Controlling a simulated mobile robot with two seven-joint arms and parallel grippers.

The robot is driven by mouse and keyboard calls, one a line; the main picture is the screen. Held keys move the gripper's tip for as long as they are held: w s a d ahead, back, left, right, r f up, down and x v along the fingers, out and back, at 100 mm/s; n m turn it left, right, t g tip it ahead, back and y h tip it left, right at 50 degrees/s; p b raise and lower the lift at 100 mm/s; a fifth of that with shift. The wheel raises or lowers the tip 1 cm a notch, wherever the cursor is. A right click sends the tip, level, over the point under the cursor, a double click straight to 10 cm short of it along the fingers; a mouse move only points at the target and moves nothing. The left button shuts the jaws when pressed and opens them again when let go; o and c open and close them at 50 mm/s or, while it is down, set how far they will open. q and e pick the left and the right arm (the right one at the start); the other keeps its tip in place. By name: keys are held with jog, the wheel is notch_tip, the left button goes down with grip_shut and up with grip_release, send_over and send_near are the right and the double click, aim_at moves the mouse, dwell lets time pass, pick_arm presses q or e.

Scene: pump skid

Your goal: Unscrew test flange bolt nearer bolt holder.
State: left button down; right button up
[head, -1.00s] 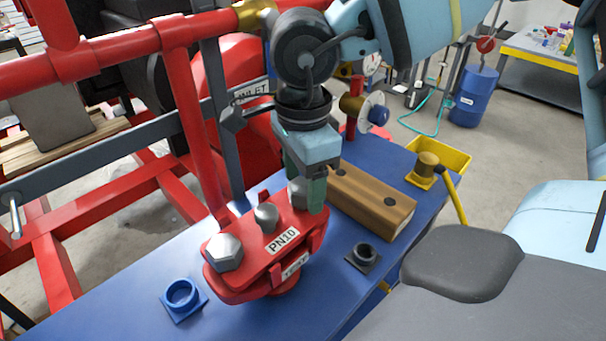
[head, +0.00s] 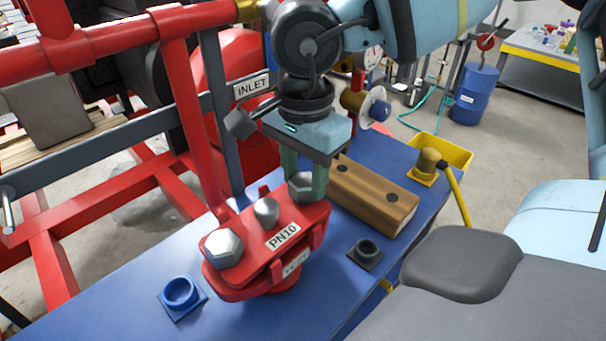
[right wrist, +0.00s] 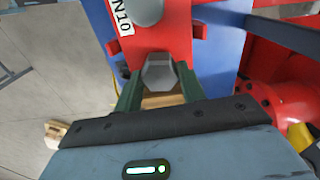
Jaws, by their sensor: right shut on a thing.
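The red test flange (head: 262,272), labelled PN10, stands on the blue skid deck. A large hex bolt (head: 223,248) sits at its near left end and a smaller grey fitting (head: 266,212) in its middle. The far bolt (head: 302,188) is at the end closer to the wooden bolt holder (head: 372,195). My right gripper (head: 304,187) points down and is shut on this far bolt's head. In the right wrist view the bolt head (right wrist: 158,72) sits between the green fingers (right wrist: 158,80). The bolt's shank is hidden. My left gripper is out of view.
A blue ring socket (head: 181,293) and a dark ring socket (head: 366,251) are on the deck. A yellow fitting with a lever (head: 430,163) stands at the right. Red pipework (head: 185,110) rises close behind the flange.

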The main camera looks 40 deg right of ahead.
jog(key=n+b, duration=0.1)
jog(key=n, duration=0.4)
jog(key=shift+n, duration=0.4)
jog(key=n, duration=0.4)
jog(key=shift+n, duration=0.4)
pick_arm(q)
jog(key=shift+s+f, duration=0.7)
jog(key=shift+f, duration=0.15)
pick_arm(e)
jog(key=o, duration=1)
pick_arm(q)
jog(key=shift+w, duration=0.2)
pick_arm(e)
jog(key=shift+o, duration=0.4)
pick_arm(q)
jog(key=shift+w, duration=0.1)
